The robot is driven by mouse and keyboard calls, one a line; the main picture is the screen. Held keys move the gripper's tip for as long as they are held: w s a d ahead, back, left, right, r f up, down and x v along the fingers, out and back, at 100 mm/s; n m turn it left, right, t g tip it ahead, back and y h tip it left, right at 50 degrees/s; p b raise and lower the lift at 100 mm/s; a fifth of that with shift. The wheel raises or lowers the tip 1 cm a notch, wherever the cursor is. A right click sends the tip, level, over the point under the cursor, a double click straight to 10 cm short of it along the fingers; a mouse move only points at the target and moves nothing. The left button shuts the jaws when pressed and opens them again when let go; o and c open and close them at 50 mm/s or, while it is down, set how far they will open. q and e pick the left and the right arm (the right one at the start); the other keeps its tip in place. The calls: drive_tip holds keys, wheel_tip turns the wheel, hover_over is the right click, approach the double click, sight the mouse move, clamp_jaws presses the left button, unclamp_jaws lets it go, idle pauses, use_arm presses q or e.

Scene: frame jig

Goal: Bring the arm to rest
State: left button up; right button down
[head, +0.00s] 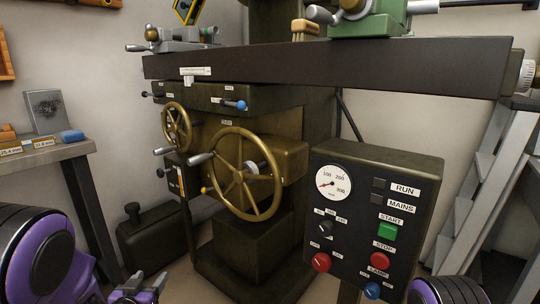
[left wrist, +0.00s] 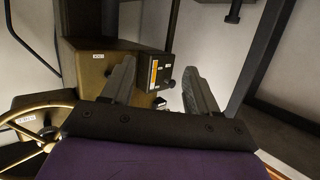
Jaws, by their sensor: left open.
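My left gripper (head: 139,288) is low at the bottom edge of the head view, in front of the machine and below its handwheels. In the left wrist view its two fingers (left wrist: 160,82) stand apart with nothing between them, so it is open and empty. Behind the fingers is a small dark box with an orange label (left wrist: 154,71). Part of my purple left arm fills the lower left of the head view. My right gripper is not in view; only a purple and black part of my right arm shows at the bottom right.
The milling machine has a large brass handwheel (head: 243,196) and a smaller handwheel (head: 176,127). A control panel (head: 344,237) with buttons and a dial stands at right. A workbench (head: 62,151) is at left. A dark can (head: 152,238) stands on the floor.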

use_arm(q)
drive_tip(key=s+f+n+g+y, duration=0.2)
drive_tip(key=s+f+n+g, duration=0.2)
drive_tip(key=s+f, duration=0.8)
drive_tip(key=s+f+n+g, duration=0.1)
drive_tip(key=s+f+g, duration=0.3)
drive_tip(key=s, duration=0.5)
drive_tip(key=s+d+f+n+g, duration=0.1)
drive_tip(key=s+f, duration=0.5)
drive_tip(key=s, duration=0.2)
drive_tip(key=s+f+n+g, duration=0.1)
drive_tip(key=s+f+g, duration=0.25)
drive_tip(key=s, duration=0.55)
wheel_tip(320, 180, up, 25)
drive_tip(key=w+p, duration=0.1)
drive_tip(key=p, duration=2.4)
drive_tip(key=shift+w+r+t+y+p, duration=0.15)
drive_tip(key=shift+w+t+y+p, duration=0.15)
drive_tip(key=shift+t+y+p, duration=0.1)
